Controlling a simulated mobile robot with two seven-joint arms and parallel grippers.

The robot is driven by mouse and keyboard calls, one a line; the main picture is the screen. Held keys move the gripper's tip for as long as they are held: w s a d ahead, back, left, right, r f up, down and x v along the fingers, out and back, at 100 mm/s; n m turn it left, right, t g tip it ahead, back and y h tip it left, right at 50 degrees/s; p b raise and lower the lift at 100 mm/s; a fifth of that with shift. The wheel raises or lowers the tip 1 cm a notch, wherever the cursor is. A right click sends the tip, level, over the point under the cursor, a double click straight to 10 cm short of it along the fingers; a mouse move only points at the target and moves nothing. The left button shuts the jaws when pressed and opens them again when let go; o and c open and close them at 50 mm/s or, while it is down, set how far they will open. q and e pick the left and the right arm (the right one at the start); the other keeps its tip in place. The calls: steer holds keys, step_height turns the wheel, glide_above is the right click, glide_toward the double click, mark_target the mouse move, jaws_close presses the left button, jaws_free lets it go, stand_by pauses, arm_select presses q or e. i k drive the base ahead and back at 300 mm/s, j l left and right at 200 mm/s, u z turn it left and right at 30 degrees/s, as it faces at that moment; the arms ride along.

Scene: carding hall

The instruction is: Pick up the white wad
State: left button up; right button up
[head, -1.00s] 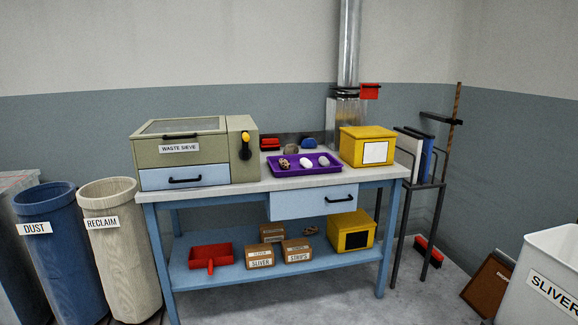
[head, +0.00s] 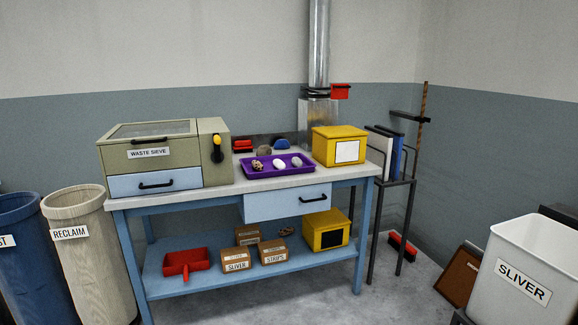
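The white wad (head: 279,164) lies in a purple tray (head: 256,175) on the workbench. A brown speckled wad (head: 257,165) lies to its left and a pale grey wad (head: 297,162) to its right in the same tray. Neither of my grippers shows in the head view.
The waste sieve (head: 165,160) stands left of the tray on the bench (head: 215,188), and a yellow box (head: 325,134) stands to its right. Red and blue items sit behind the tray. Bins stand on the floor at left, with a white sliver bin (head: 502,262) at right. Floor before the bench is clear.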

mark_target(277, 164)
steer(key=i+l+u, duration=0.1)
steer(key=i, duration=0.5)
steer(key=i+l+u, duration=0.1)
steer(key=i, duration=0.5)
